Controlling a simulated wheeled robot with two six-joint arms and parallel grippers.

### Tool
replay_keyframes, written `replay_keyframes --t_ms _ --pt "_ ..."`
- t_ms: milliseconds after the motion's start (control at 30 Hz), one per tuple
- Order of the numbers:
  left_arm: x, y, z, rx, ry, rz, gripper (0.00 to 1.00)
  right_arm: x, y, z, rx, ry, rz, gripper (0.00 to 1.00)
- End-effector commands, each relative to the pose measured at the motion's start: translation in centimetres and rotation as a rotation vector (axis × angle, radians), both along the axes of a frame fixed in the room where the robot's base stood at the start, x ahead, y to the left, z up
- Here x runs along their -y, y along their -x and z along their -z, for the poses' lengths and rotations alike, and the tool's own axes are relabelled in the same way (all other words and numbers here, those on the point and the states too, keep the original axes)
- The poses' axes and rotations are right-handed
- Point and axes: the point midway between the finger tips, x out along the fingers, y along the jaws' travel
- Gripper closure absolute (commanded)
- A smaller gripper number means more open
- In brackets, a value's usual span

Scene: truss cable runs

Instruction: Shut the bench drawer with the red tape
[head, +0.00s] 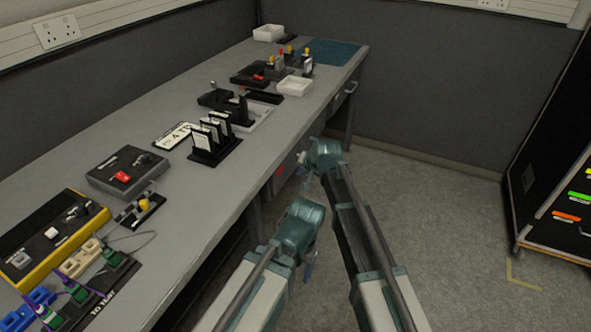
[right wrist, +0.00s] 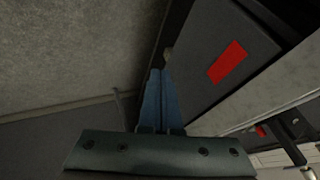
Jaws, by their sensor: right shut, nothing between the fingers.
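The bench drawer with the red tape is a grey front (right wrist: 205,85) under the worktop in the right wrist view, with a red patch on it. I cannot tell how far the drawer stands out. My right gripper (right wrist: 165,72) is shut and empty, its blue fingers beside the drawer front's edge, close to a small pale knob. Contact is unclear. It also shows in the head view (head: 304,168). My left gripper (head: 308,270) hangs low beside the bench, its fingers mostly hidden.
The long grey bench (head: 205,190) carries black racks, boxes, white trays and cables. Another drawer handle (head: 351,88) shows at the far end. A black cabinet (head: 560,160) with coloured labels stands at right. The floor (head: 440,220) between is clear.

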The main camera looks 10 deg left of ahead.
Motion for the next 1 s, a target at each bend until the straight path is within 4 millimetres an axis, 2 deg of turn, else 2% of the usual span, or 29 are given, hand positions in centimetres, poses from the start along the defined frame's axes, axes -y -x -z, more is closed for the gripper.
replay_keyframes --t_ms 33,100,433,600,867,933,1000 --pt "0.0 0.0 -1.6 0.000 0.000 0.000 0.29 0.4 0.8 -1.6 0.000 -0.001 0.001 1.00" --pt "0.0 0.0 -2.8 0.000 0.000 0.000 0.29 0.9 1.5 -2.8 -0.001 0.000 0.001 1.00" --pt "0.0 0.0 -7.4 0.000 0.000 0.000 0.29 2.9 4.5 -7.4 -0.002 0.001 0.001 1.00" --pt "0.0 0.0 -8.1 0.000 0.000 0.000 0.29 3.3 5.0 -8.1 -0.002 0.002 0.002 1.00" --pt "0.0 0.0 -7.9 0.000 0.000 0.000 0.29 3.4 5.1 -7.9 -0.003 0.003 0.001 1.00" --pt "0.0 0.0 -7.9 0.000 0.000 0.000 0.29 4.0 5.5 -7.8 -0.009 0.013 -0.002 1.00" --pt "0.0 0.0 -7.9 0.000 0.000 0.000 0.29 5.6 6.8 -7.4 -0.027 0.045 -0.010 1.00"
